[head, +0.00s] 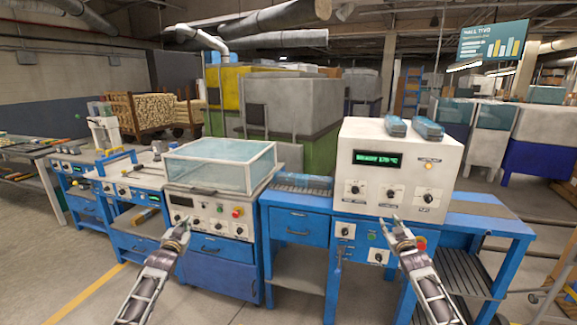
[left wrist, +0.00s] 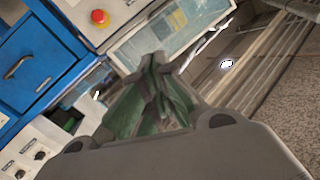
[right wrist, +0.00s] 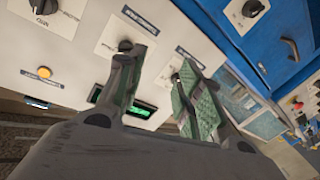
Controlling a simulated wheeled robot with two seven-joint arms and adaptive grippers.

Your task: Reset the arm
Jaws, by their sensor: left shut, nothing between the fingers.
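My left gripper (head: 181,226) is in front of the control panel of the glass-covered machine (head: 219,165), left of centre in the head view. In the left wrist view its green-padded fingers (left wrist: 157,62) are together with nothing between them. My right gripper (head: 391,222) is in front of the white control box (head: 399,170), near its lower edge. In the right wrist view its two fingers (right wrist: 153,66) stand apart with nothing between them, over the box's face with its knobs. I cannot tell whether the right fingertips touch the panel.
Two blue-grey objects (head: 428,129) lie on the control box. An amber lamp (head: 429,167) shows on its face, beside a green-lit display (head: 378,158). A red button (head: 237,212) is on the glass-covered machine. Blue benches (head: 482,215) run along the line. Open floor (head: 75,275) lies at the left front.

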